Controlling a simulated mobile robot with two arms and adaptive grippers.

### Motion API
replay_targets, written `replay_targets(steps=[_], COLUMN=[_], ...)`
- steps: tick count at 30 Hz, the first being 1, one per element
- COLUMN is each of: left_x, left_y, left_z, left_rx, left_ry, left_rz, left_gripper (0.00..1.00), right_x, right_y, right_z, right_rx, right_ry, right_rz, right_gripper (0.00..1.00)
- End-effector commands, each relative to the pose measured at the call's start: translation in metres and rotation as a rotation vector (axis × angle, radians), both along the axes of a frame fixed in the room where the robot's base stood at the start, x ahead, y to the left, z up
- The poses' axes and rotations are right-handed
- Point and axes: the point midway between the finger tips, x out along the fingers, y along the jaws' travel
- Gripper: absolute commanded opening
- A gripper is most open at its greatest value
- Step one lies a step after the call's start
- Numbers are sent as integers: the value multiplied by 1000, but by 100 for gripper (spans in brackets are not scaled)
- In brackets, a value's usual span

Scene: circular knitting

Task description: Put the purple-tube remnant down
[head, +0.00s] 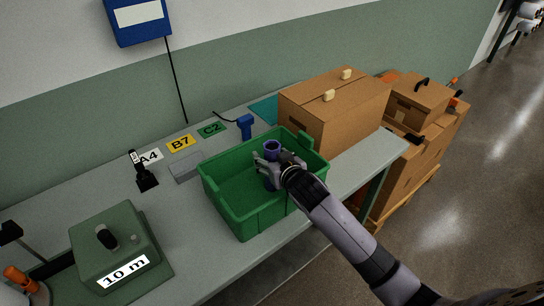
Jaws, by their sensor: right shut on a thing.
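The purple-tube remnant (271,147) shows as a short purple tube with an open round top, standing roughly upright. My right gripper (268,163) is shut on it, reaching in from the lower right over the green crate (243,224). The tube is over or inside the right part of the crate; its lower end is partly hidden by the gripper, so I cannot tell if it touches the crate floor. The visible floor of the crate looks empty. My left gripper is not in view.
The crate stands on a grey table (215,275). Behind it are a blue hand-held device (245,126) and labels A4, B7 and C2 (211,130). A large cardboard box (335,112) stands close at the right. A green "10 m" device (115,247) sits at the left.

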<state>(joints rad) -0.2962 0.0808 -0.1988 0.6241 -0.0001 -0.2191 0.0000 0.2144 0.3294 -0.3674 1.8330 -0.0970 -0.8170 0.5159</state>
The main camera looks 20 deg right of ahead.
Motion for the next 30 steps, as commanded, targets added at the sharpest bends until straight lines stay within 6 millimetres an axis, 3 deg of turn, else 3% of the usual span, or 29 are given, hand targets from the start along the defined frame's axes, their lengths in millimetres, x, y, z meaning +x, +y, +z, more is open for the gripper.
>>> replay_targets(steps=[9, 10, 18, 30], left_x=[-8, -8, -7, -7], left_y=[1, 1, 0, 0], left_z=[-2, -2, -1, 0], left_rx=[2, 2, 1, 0], left_ry=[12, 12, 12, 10], left_rz=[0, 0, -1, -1], left_gripper=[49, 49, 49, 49], right_x=[0, 0, 0, -1], right_y=[0, 0, 0, 0], right_z=[-2, -3, -2, 2], right_rx=[1, 1, 0, 0], right_ry=[-1, -1, -1, -1], right_rz=[1, 0, 0, 0], right_gripper=[30, 60, 78, 80])
